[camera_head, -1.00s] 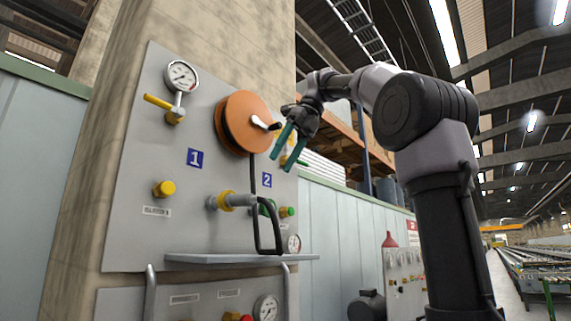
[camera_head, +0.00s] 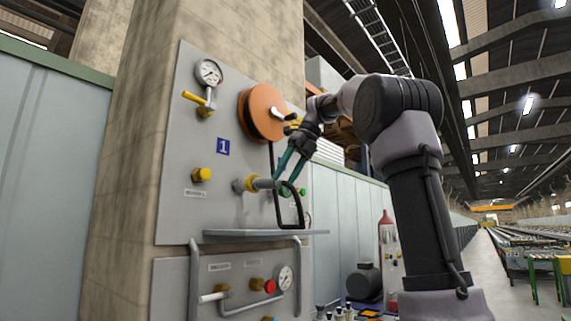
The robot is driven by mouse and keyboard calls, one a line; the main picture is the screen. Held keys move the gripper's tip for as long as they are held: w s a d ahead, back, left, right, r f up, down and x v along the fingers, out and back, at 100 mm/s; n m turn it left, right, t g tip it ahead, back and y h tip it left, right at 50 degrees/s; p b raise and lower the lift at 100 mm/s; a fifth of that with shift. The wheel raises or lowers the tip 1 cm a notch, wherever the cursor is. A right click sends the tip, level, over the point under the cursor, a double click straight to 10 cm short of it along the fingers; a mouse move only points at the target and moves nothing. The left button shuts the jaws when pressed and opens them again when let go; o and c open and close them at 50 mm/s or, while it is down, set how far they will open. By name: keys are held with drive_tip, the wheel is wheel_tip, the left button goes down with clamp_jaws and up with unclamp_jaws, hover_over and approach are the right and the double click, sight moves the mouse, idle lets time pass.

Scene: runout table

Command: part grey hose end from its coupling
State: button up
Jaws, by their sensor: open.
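The grey hose end (camera_head: 264,183) sits in its brass-yellow coupling (camera_head: 248,183) on the grey wall panel, below the orange hose reel (camera_head: 262,112). A black hose (camera_head: 276,212) runs from the reel and loops down near the hose end. My gripper (camera_head: 284,172), with green fingers, is open and points down and left. In the picture its fingertips lie just above and right of the hose end; I cannot tell whether they touch it. The fingers hide part of the panel and the sign 2.
A shelf (camera_head: 265,233) juts out below the coupling. The panel (camera_head: 190,140) also carries a gauge (camera_head: 209,72), a yellow lever (camera_head: 193,97) and a yellow knob (camera_head: 202,174).

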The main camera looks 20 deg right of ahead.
drive_tip(key=shift+a+f, duration=0.1)
drive_tip(key=shift+f, duration=0.1)
clamp_jaws()
idle(2.9)
idle(0.4)
